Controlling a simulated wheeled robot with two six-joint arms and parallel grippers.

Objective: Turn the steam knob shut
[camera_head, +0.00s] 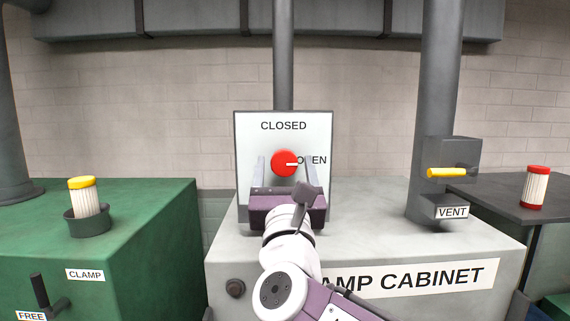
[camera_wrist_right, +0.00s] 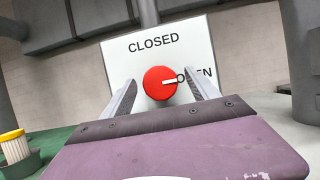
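The steam knob (camera_head: 284,163) is a round red knob on a white panel (camera_head: 262,141) with the words CLOSED at the top and OPEN at the right. Its white pointer line points right, at OPEN. The knob also shows in the right wrist view (camera_wrist_right: 160,83). My right gripper (camera_head: 286,166) is open in front of the panel, with one finger on each side of the knob. In the right wrist view there are gaps between the fingers and the knob; I cannot tell how far the tips are from the panel. My left gripper is not in view.
The panel stands on a grey cabinet labelled CLAMP CABINET (camera_head: 410,279). A yellow vent handle (camera_head: 446,173) is on the right. A yellow-capped bobbin (camera_head: 84,197) stands in a cup on the green machine (camera_head: 150,215). A red-capped bobbin (camera_head: 535,187) stands on a dark table.

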